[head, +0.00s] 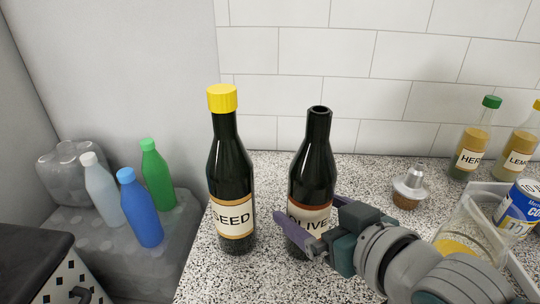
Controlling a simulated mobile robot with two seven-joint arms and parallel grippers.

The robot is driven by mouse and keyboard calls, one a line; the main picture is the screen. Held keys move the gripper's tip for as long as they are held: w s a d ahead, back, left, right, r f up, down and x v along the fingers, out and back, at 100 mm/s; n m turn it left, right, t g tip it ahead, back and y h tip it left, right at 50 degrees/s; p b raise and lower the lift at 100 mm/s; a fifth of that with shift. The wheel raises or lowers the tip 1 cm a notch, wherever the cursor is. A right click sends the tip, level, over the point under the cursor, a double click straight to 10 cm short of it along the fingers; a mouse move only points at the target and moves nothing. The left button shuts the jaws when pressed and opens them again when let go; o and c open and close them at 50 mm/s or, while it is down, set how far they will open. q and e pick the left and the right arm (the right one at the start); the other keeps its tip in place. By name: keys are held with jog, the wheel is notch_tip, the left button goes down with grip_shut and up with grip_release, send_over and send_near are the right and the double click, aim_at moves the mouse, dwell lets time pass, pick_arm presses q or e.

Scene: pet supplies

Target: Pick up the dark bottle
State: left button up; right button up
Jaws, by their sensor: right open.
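A dark, uncapped bottle (313,168) labelled OLIVE stands upright on the speckled counter. A second dark bottle (230,155), labelled SEED with a yellow cap, stands upright to its left. My right gripper (308,216) is open at the lower part of the OLIVE bottle, coming in from the right. One purple finger crosses in front of its label, and only a small part of the other shows at the bottle's right side. I cannot tell whether the fingers touch the glass. My left gripper is not in view.
A silver-and-cork stopper (410,183) lies right of the OLIVE bottle. Farther right are a HERB-type bottle (473,140), a LEMON-type bottle (520,142), and a clear container (470,225) by a blue can (520,212). Blue (141,210), green (157,175) and pale (102,190) bottles stand left, off the counter.

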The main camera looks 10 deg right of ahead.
jog(key=shift+w+a+f, duration=0.1)
jog(key=shift+w+f, duration=0.05)
jog(key=shift+w, duration=0.3)
jog(key=c, duration=1.3)
jog(key=shift+c, duration=0.4)
